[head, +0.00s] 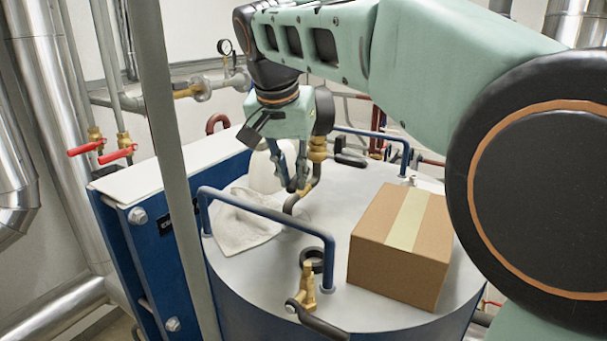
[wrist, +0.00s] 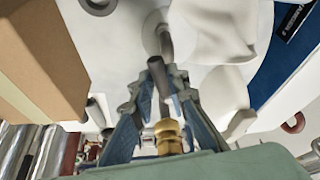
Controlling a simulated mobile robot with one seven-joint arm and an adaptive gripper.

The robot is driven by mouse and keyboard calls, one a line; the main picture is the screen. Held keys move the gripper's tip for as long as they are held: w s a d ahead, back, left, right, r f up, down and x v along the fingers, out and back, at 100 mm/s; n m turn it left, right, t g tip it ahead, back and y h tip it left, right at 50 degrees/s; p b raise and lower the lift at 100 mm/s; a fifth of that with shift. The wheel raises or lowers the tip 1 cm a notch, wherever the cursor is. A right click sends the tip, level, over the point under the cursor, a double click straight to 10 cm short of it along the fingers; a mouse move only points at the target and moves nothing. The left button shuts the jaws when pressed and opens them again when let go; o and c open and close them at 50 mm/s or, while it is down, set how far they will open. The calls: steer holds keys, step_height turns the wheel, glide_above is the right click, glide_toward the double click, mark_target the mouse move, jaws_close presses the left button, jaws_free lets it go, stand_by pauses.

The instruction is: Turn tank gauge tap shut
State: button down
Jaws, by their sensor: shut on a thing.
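The tap's brass body (wrist: 168,137) sits between the finger bases. The exact handle angle and the grip contact are partly hidden by the fingers. No gauge can be made out on this tap.
A cardboard box (head: 404,243) stands right of the tap. A white cloth (head: 240,228) lies at left. Blue handrails (head: 270,211) rise from the tank top. Another brass valve (head: 307,287) stands at the front. A wall gauge (head: 225,47) and red-handled valves (head: 118,154) are behind.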

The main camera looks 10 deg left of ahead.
steer(key=w+d+n+g+y+p, duration=0.2)
steer(key=w+d+n+y+p, duration=0.2)
steer(key=n, duration=1)
steer(key=shift+w+d+n+g, duration=0.3)
steer(key=shift+d+n, duration=0.1)
steer(key=shift+d, duration=1.3)
steer(key=shift+y, duration=0.3)
steer(key=c, duration=1.8)
jaws_free()
steer(key=shift+c, duration=0.2)
steer(key=v, duration=1.2)
